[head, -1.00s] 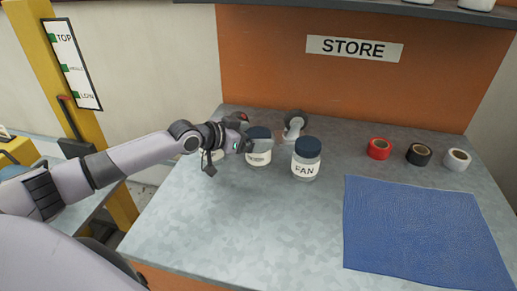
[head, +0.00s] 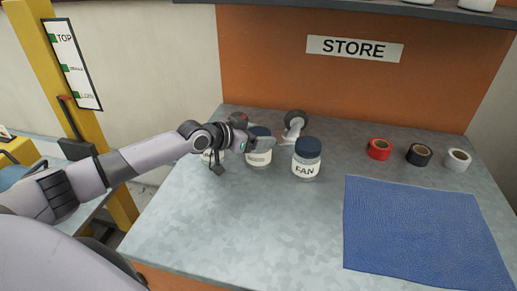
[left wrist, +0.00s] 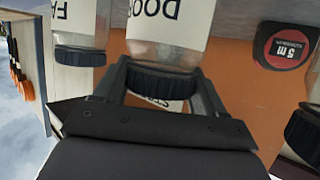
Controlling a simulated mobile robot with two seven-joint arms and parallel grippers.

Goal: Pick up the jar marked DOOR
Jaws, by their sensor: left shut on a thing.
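The jar marked DOOR (left wrist: 165,50) shows upside down in the left wrist view, clear with a white label and a dark ribbed lid. In the head view the jar (head: 258,158) stands on the grey bench, its label too small to read. My left gripper (head: 262,143) is shut on this jar near its lid. The fingers (left wrist: 163,88) lie on both sides of the lid in the left wrist view. I cannot tell any gap between jar and bench. My right gripper is not in view.
The FAN jar (head: 306,160) stands close to the right. A caster (head: 295,122) lies behind. Red (head: 379,149), black (head: 419,154) and white (head: 457,160) tape rolls and a blue mat (head: 425,235) are at right.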

